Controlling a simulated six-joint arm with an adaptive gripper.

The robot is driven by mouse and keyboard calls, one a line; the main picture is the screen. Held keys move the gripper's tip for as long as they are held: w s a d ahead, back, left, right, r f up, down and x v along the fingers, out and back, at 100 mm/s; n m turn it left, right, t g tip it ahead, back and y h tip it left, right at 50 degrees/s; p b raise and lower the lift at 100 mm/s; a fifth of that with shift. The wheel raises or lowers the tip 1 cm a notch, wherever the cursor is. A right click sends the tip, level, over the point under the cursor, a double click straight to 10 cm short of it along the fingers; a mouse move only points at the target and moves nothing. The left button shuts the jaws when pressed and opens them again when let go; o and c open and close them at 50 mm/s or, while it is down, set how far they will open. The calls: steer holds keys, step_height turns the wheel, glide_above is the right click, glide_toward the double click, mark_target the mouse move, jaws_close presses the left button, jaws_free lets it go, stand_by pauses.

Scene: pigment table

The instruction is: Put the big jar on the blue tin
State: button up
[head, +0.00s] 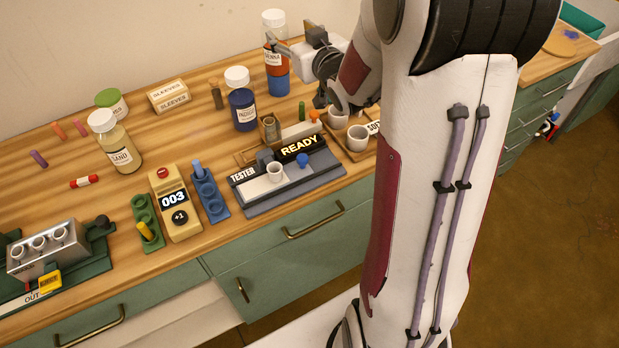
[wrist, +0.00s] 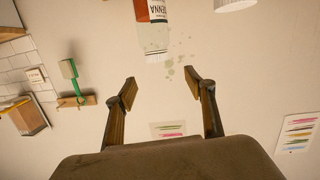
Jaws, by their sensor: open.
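The big jar (head: 273,52), with orange-brown contents, a white lid and a label that seems to read SIENNA, stands upright on the blue tin (head: 278,86) at the back of the table. The jar also shows upside down at the top of the wrist view (wrist: 158,12). My gripper (wrist: 161,85) is open, with nothing between its fingers. In the head view it is at the right of the jar, at about its upper half. In the wrist view the jar lies beyond the fingertips. The tin is out of the wrist view.
A dark blue jar (head: 243,110) with a white lid stands left of the tin. A sand jar (head: 117,145), a green-lidded jar (head: 113,101) and sleeve boxes (head: 169,96) stand further left.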

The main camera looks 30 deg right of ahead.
steer(key=s+a+g, duration=0.3)
steer(key=s+a, duration=0.2)
steer(key=s, duration=0.7)
steer(key=s+a+g, duration=0.4)
steer(key=s+a, duration=0.1)
steer(key=s, duration=0.7)
steer(key=s+a+f+g+y, duration=0.1)
steer(key=s+a+g, duration=0.2)
steer(key=s, duration=0.9)
steer(key=a, duration=0.3)
steer(key=shift+s, duration=0.2)
